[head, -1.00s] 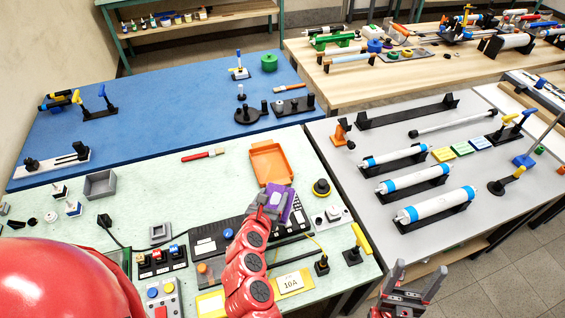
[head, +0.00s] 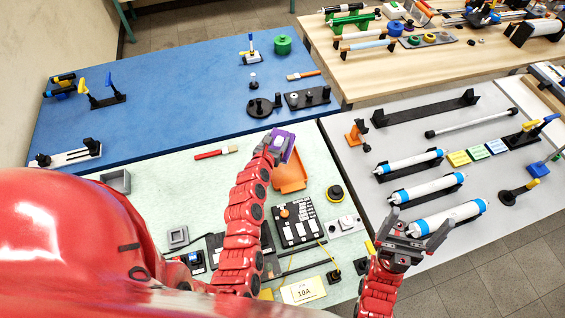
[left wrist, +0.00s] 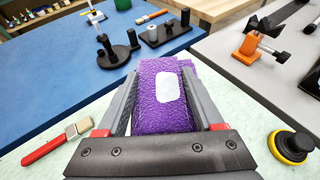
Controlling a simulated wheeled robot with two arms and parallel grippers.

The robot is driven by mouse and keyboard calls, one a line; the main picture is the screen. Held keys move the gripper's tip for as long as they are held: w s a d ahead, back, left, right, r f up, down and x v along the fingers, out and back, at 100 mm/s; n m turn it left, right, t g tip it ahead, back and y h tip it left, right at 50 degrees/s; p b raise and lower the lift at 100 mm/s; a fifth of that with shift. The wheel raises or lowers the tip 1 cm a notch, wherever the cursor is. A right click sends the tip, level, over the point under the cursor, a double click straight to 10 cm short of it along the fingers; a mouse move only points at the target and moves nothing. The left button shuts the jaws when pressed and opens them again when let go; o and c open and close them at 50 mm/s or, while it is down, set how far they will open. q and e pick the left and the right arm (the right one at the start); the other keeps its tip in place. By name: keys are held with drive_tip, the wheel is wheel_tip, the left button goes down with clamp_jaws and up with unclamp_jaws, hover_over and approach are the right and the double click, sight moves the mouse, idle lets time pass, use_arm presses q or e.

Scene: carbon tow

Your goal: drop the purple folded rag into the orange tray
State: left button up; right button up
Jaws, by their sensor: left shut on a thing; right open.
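The purple folded rag (head: 288,146) with a white patch is held in my left gripper (head: 275,150), near the far end of the pale green table. In the left wrist view the rag (left wrist: 158,112) sits between the two fingers. The orange tray (head: 291,180) lies on the pale green table; in the head view the rag and gripper overlap its far left part. The tray is hidden in the left wrist view, behind the rag and gripper. My right gripper (head: 418,232) is open and empty at the near edge of the grey table.
A red-handled brush (head: 215,152) lies left of the tray. A yellow-black round tool (head: 334,194) and a black keypad panel (head: 297,222) are nearer. The blue table (head: 180,100) adjoins behind. White rollers on black stands (head: 425,187) are on the grey table.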

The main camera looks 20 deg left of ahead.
use_arm(q)
wheel_tip(320, 180, down, 5)
drive_tip(key=b, duration=0.3)
drive_tip(key=o, duration=1.4)
drive_tip(key=shift+c, duration=0.2)
drive_tip(key=v, duration=1.7)
drive_tip(key=shift+s+p, duration=0.15)
drive_tip(key=shift+p, duration=0.3)
drive_tip(key=shift+d, duration=0.1)
